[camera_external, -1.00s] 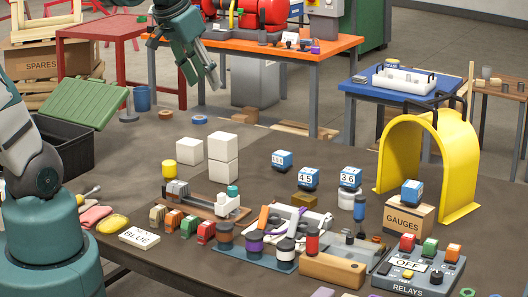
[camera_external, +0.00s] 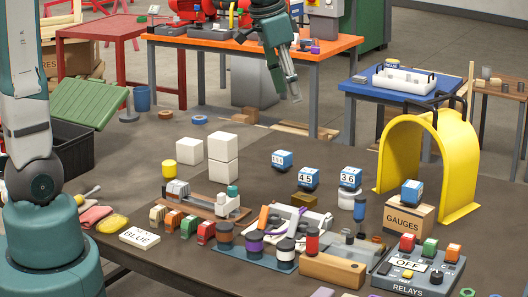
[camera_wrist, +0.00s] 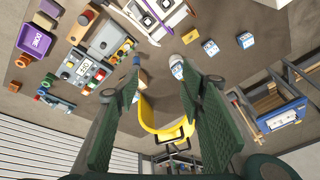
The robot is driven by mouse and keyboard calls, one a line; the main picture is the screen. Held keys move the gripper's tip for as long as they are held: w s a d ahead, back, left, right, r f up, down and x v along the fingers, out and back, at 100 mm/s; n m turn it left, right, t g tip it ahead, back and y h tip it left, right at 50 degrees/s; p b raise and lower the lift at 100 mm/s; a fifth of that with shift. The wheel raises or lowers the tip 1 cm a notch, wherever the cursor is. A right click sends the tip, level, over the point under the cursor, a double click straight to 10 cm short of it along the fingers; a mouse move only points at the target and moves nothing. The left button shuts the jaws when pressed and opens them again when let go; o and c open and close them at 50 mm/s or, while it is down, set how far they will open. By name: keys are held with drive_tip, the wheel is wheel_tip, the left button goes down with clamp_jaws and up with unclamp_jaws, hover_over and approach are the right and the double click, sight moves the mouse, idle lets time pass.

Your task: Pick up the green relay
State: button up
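The green relay (camera_external: 430,247) is a small green block on top of the grey relay box (camera_external: 408,284) marked RELAYS, at the lower right of the external view. It sits between a red relay (camera_external: 407,243) and an orange relay (camera_external: 453,252). My gripper (camera_external: 287,92) is high above the far side of the dark table, well up and left of the relay box. In the wrist view my gripper (camera_wrist: 160,84) has its two fingers wide apart with nothing held. The relay box (camera_wrist: 92,70) shows at the upper left there; its relays are small.
A yellow arch (camera_external: 462,160) and a GAUGES carton (camera_external: 405,219) with a blue cube stand behind the relay box. A wooden block (camera_external: 332,270) and a rack of spools (camera_external: 255,254) are to its left. Blue numbered cubes (camera_external: 308,178) stand mid-table.

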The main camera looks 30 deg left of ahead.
drive_tip(key=w+d+f+m+g, duration=0.1)
drive_tip(key=w+d+f+m, duration=0.3)
drive_tip(key=d, duration=0.7)
drive_tip(key=m+g+y+b, duration=0.1)
drive_tip(key=m+g+b, duration=0.1)
drive_tip(key=m, duration=0.3)
hover_over(431, 241)
drive_tip(key=f, duration=2.2)
drive_tip(key=shift+w+a, duration=0.25)
drive_tip(key=shift+a, duration=0.15)
drive_tip(key=shift+s+d+f, duration=0.2)
drive_tip(key=shift+d+f, duration=0.3)
drive_tip(key=shift+f, duration=0.1)
drive_tip(key=shift+f, duration=1.15)
drive_tip(key=shift+f, duration=0.15)
drive_tip(key=shift+f, duration=2.45)
